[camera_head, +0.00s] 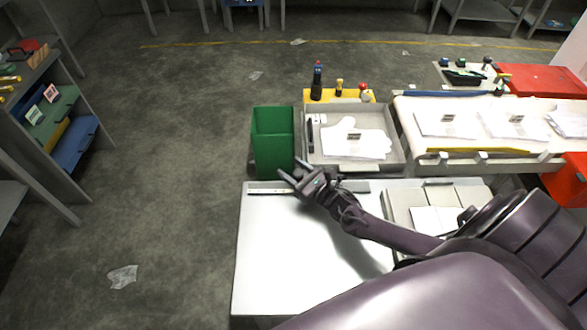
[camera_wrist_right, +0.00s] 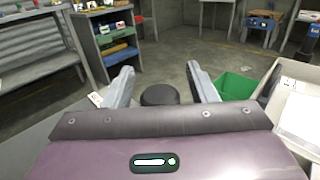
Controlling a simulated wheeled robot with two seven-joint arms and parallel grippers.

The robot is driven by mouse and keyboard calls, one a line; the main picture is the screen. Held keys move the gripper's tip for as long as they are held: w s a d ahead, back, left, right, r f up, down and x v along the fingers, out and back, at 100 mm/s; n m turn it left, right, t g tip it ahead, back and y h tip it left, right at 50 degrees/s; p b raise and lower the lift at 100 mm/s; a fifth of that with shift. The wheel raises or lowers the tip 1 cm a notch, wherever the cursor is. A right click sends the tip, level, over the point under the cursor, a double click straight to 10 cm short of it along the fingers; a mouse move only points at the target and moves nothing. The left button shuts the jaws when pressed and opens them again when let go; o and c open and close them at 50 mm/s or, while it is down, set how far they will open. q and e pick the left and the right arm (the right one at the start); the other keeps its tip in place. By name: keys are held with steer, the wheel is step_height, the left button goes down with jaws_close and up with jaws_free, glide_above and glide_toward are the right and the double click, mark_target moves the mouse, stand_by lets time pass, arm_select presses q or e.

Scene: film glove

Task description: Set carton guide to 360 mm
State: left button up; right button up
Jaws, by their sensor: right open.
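My right gripper (camera_head: 291,172) is at the far edge of the white table, over a pale ruled strip (camera_head: 266,191). It also shows in the right wrist view (camera_wrist_right: 160,78), with its two fingers spread apart. A round dark knob (camera_wrist_right: 159,94) shows between the fingers, with gaps on both sides; I cannot tell how far below or beyond the fingertips it is. It may belong to the carton guide. In the head view the gripper hides that spot, and the marks on the strip are too small to read. My left gripper is out of view.
A green bin (camera_head: 273,150) stands just beyond the table edge, close to the gripper. A grey tray (camera_head: 397,161) with white gloves is to its right, beside a white conveyor (camera_head: 480,143). The white tabletop (camera_head: 285,250) is clear at front left.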

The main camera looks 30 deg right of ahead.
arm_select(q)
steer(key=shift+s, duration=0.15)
arm_select(e)
steer(key=shift+c, duration=0.2)
